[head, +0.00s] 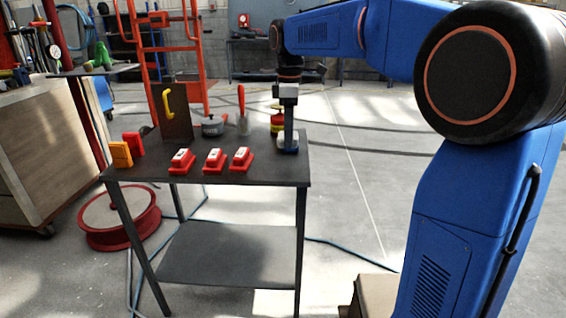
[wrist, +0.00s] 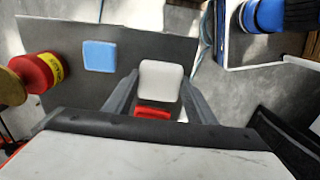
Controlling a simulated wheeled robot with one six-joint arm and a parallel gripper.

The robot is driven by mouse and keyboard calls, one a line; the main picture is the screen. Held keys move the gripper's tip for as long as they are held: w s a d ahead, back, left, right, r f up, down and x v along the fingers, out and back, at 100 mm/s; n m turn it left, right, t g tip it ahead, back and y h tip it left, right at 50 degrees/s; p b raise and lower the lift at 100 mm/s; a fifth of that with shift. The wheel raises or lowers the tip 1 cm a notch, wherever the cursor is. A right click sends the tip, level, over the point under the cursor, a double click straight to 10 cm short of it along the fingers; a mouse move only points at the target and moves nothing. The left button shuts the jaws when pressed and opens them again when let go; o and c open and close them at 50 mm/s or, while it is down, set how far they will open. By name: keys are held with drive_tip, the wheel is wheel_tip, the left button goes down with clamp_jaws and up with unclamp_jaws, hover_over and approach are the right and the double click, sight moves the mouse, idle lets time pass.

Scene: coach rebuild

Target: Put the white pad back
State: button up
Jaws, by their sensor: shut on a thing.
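My gripper (head: 288,136) points down over the right end of the dark table (head: 215,176). In the wrist view its two fingers are closed on a white pad (wrist: 160,80), a pale rounded block. A red piece (wrist: 153,111) shows beside the pad between the fingers; I cannot tell whether it is joined to it. A blue pad (wrist: 99,56) lies flat on the tabletop, apart from the held pad.
A red and yellow round thing (head: 277,118) stands behind my gripper. A grey pot (head: 212,126), a red-handled tool (head: 241,108), a brown board with yellow handle (head: 175,112) and orange and red blocks (head: 121,154) occupy the back and left.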

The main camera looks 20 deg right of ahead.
sight(288, 168)
wheel_tip(288, 168, down, 8)
drive_tip(key=shift+f, duration=0.1)
drive_tip(key=o, duration=1)
drive_tip(key=shift+r, duration=0.2)
wheel_tip(288, 168, up, 12)
drive_tip(key=shift+f, duration=0.1)
drive_tip(key=s+d+f+m+t, duration=0.1)
drive_tip(key=s+f+m, duration=0.3)
drive_tip(key=s, duration=0.7)
drive_tip(key=s+d+f+m+t, duration=0.2)
drive_tip(key=s+f+m, duration=0.3)
drive_tip(key=s+f, duration=0.4)
drive_tip(key=s+d+f+m+t, duration=0.1)
drive_tip(key=s+d+f+m, duration=0.2)
drive_tip(key=s, duration=1)
wheel_tip(288, 168, down, 4)
drive_tip(key=shift+s+d+r+m+t, duration=0.15)
drive_tip(key=shift+d+m+t, duration=0.25)
drive_tip(key=shift+m, duration=0.8)
